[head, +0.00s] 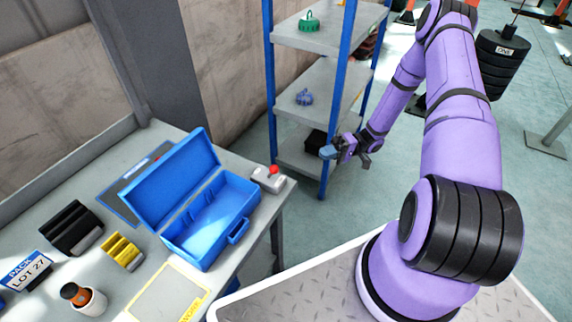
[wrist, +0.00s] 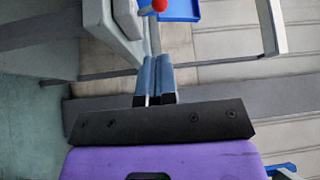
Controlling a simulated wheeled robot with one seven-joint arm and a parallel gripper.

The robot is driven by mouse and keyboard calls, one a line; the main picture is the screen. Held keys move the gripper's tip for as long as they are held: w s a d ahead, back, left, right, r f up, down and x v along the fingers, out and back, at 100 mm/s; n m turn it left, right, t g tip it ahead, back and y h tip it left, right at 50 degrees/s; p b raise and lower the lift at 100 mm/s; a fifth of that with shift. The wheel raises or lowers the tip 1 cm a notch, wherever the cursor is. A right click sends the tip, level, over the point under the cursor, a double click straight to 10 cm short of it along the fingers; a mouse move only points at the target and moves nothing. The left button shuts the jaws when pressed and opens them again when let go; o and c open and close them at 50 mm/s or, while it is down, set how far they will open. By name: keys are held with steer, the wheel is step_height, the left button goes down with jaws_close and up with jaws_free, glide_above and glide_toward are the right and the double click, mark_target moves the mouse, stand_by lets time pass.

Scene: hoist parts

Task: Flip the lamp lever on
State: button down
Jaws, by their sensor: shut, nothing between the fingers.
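The lever is a small grey box (head: 266,181) with a red knob (head: 274,170), at the right end of the workbench beside the blue toolbox. In the wrist view the red knob (wrist: 159,5) shows at the top edge, with part of the grey box (wrist: 127,18) left of it. My gripper (head: 328,152) is to the right of the lever in the head view, off the bench and apart from it, in front of the shelf. Its blue fingers (wrist: 153,72) are together and empty. I cannot make out a lamp.
An open blue toolbox (head: 208,218) stands left of the lever on the workbench (head: 130,285). A shelf rack with blue posts (head: 271,80) stands behind my gripper, holding a green part (head: 309,23) and a blue part (head: 304,97). Floor shows between bench and rack.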

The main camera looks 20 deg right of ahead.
glide_toward(273, 172)
steer(key=a, duration=0.2)
steer(key=w+a, duration=0.1)
steer(key=a, duration=0.2)
steer(key=shift+a, duration=0.1)
stand_by(0.3)
steer(key=shift+w+a+r+m+h, duration=0.2)
steer(key=shift+w+m+h, duration=0.1)
steer(key=shift+m, duration=0.1)
stand_by(0.5)
steer(key=shift+w+a+r+m+h, duration=0.25)
steer(key=shift+m+h, duration=0.15)
steer(key=shift+m, duration=0.15)
steer(key=shift+w+a+r+m+h, duration=0.15)
steer(key=shift+w+r+m+h, duration=0.1)
steer(key=shift+m+h, duration=0.25)
steer(key=shift+w+a+r+m+g+h, duration=0.1)
steer(key=shift+w+a+m+g+h, duration=0.25)
steer(key=shift+m, duration=0.3)
steer(key=shift+w+a+r+m+g+h, duration=0.1)
steer(key=shift+w+a+m+h, duration=0.1)
steer(key=shift+w+m+h, duration=0.3)
steer(key=shift+s, duration=0.1)
steer(key=shift+r, duration=0.15)
steer(key=shift+r, duration=0.6)
